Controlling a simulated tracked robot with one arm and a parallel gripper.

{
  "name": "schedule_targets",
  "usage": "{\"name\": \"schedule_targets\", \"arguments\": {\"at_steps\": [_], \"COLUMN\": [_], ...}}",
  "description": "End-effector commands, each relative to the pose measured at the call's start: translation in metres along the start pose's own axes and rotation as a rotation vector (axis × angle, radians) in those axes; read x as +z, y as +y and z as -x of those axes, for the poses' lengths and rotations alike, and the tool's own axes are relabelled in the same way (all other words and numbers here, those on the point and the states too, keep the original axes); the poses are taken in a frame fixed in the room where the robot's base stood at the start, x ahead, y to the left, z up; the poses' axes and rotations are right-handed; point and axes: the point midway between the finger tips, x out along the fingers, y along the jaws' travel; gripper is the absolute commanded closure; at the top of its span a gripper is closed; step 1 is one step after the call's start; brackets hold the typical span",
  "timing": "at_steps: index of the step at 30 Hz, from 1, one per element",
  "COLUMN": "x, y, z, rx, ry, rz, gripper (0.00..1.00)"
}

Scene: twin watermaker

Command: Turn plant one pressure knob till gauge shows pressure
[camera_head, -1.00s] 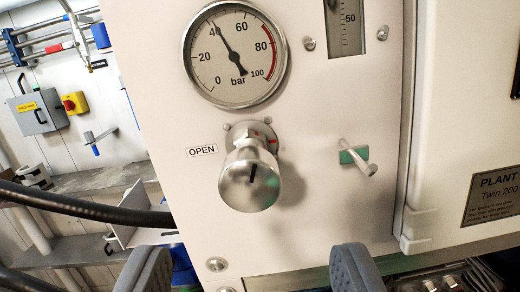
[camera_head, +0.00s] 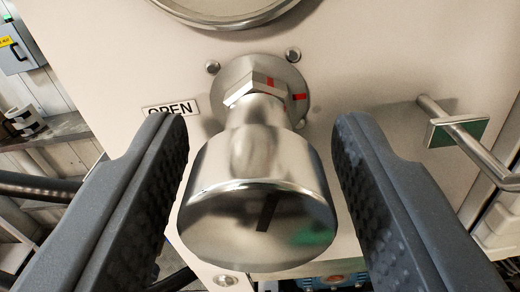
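The silver pressure knob (camera_head: 255,175) sticks out from the white panel in the middle of the view, with a black mark on its end face. Red marks show on its collar at the panel. My gripper (camera_head: 258,150) is open, with one dark grey finger on each side of the knob. A gap shows on the right side; the left finger is very close to the knob, and I cannot tell if it touches. The pressure gauge (camera_head: 228,18) shows only its lower rim at the top; its needle and scale are out of view. The OPEN label (camera_head: 170,108) is partly behind the left finger.
A metal lever with a green plate (camera_head: 460,132) sticks out from the panel on the right, near the right finger. A dark hose (camera_head: 38,186) runs at the left. A grey box (camera_head: 22,45) is on the wall at upper left.

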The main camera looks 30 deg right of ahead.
Motion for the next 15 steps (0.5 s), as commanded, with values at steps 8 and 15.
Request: {"name": "schedule_targets", "arguments": {"at_steps": [8,15], "x": [-0.0005,0.0008], "y": [0.0036,0.0016], "z": [-0.0022,-0.0005], "rx": [0.003,0.003], "ry": [0.001,0.0], "rz": [-0.001,-0.055], "gripper": [0.92,0.92]}}
